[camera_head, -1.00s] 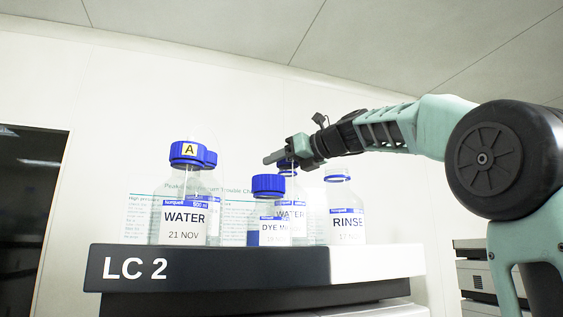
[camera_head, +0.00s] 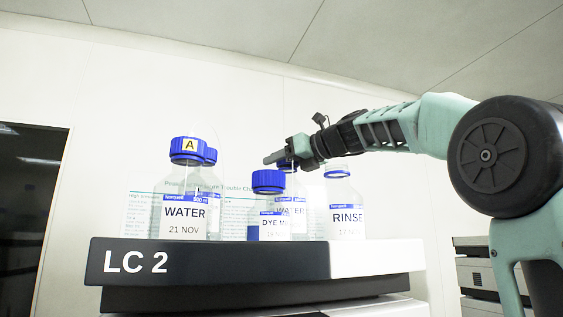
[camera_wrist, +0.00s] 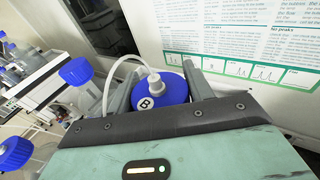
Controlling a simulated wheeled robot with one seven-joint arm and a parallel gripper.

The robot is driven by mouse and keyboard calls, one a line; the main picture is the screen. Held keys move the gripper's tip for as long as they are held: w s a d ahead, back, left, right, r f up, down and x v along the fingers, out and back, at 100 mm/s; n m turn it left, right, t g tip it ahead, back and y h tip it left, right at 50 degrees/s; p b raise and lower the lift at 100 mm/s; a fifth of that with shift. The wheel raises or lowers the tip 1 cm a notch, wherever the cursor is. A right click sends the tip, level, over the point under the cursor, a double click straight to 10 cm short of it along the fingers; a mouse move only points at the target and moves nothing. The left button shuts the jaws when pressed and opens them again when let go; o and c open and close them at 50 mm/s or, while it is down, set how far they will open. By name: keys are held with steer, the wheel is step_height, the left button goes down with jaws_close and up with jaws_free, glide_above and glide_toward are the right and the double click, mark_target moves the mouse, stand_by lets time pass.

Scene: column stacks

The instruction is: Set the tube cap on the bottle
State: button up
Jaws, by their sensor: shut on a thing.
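My gripper (camera_head: 284,156) is shut on a blue tube cap (camera_wrist: 170,90). In the wrist view the cap has a round "B" label, a pale fitting on top and a white tube curving left. In the head view only a little of its blue shows below the fingers. A clear WATER bottle (camera_head: 291,211) stands directly below the gripper, partly behind the DYE bottle. I cannot tell whether the cap touches its neck.
A WATER bottle (camera_head: 185,212) with a blue "A" cap stands at the left, another blue cap behind it. The blue-capped DYE bottle (camera_head: 270,214) is in front, the RINSE bottle (camera_head: 346,214) at right. All stand on the LC 2 unit (camera_head: 220,262). A wall chart (camera_wrist: 245,40) is behind.

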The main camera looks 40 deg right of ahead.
stand_by(0.3)
steer(key=o, duration=1)
steer(key=shift+o, duration=0.2)
steer(key=b+v, duration=0.5)
steer(key=v, duration=1.2)
steer(key=shift+s, duration=0.25)
steer(key=shift+f, duration=0.1)
